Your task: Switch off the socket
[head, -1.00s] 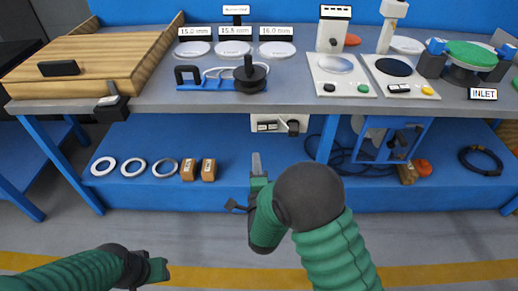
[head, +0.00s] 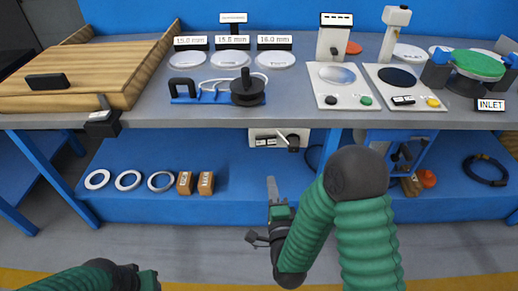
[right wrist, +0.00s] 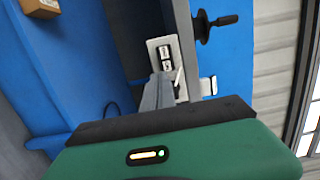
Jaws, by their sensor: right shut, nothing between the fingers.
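The socket is a white panel (head: 266,134) under the front edge of the workbench, with dark switches on its left and a dark plug-like part on its right. In the right wrist view the socket (right wrist: 154,46) shows past my fingers, with two dark switches in a row. My right gripper (head: 272,190) is shut and empty, below and in front of the socket in the head view. Its fingers (right wrist: 158,90) overlap the lower part of the panel in the right wrist view; contact cannot be told. My left gripper (head: 150,280) is at the bottom left edge, partly cut off.
The workbench (head: 300,112) overhangs the socket. A blue lower shelf (head: 230,208) holds several rings and two brown blocks (head: 185,183). A blue frame (head: 375,145) stands right of the socket. The floor in front is clear.

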